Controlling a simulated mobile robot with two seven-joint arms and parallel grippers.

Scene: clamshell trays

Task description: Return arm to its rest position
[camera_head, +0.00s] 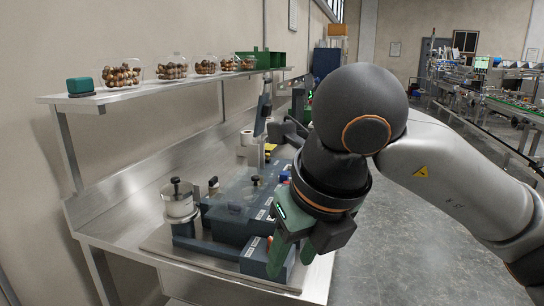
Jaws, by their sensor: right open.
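My right arm comes in from the right. Its white and dark links fill much of the right half of the head view. My right gripper (291,255) hangs in front of the steel bench, with green fingers pointing down. The fingers are apart, and I see nothing between them. Its wrist hides part of the bench and the dark blue fixture (237,222) behind it. I cannot tell whether the fingertips touch the fixture. My left gripper does not show in this view.
The steel bench (130,215) holds a pot with a black knob (178,199) on the fixture's left. A wall shelf (130,93) above carries clear trays of brown balls (121,75) and a green box (262,59). Grey floor (400,260) lies open to the right.

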